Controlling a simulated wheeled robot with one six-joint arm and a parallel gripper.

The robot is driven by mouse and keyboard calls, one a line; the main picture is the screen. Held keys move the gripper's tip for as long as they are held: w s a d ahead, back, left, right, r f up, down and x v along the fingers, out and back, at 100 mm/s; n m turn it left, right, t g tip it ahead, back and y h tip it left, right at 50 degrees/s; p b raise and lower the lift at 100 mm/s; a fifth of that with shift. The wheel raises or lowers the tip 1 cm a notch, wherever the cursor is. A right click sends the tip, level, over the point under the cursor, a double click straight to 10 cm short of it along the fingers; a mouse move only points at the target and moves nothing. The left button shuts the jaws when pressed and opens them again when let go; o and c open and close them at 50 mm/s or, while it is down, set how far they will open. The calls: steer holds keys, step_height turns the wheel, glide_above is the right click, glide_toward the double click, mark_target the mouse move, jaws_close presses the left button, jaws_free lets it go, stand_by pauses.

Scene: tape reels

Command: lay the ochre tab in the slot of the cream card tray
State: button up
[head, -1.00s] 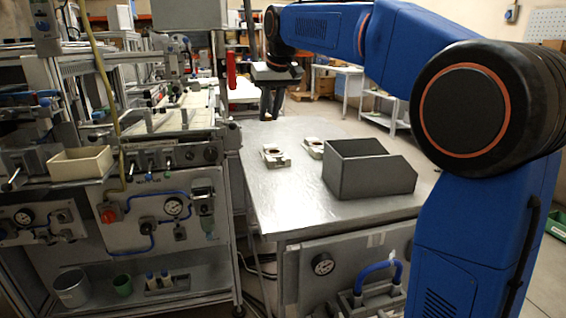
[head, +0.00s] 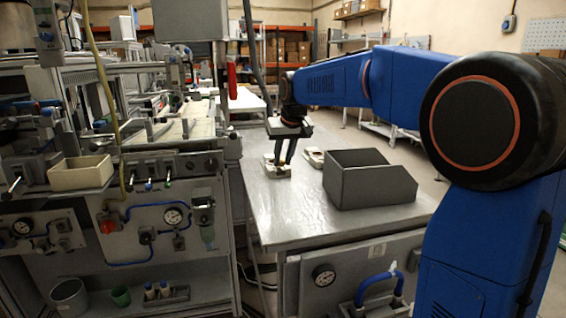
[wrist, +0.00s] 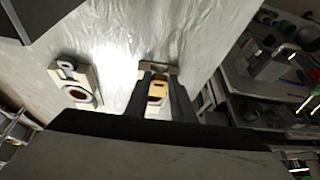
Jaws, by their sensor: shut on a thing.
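My gripper (head: 285,160) points down over the nearer left of two similar small pale cream trays on the metal table. This tray (head: 284,174) shows in the wrist view (wrist: 156,69) partly behind the fingers. My gripper (wrist: 157,90) is shut on the ochre tab (wrist: 158,88), which shows between the fingertips in the wrist view. I cannot tell whether the tab touches the tray. The slot is hidden by the fingers. The second pale tray (head: 313,157), with a dark round opening, stands apart to the right; in the wrist view it is at left (wrist: 80,86).
A grey open-fronted bin (head: 368,186) stands to the right on the metal table (head: 290,218). A cream box (head: 80,172) sits on the machine bench at left. The table's front left is clear.

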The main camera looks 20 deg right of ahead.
steer(key=shift+f, duration=0.65)
steer(key=shift+f, duration=0.35)
steer(key=shift+f, duration=0.2)
steer(key=o, duration=1)
steer(key=shift+w+v, duration=0.15)
steer(key=shift+v, duration=3.1)
steer(key=shift+w+v, duration=0.1)
steer(key=shift+v, duration=3.2)
steer(key=shift+r, duration=0.1)
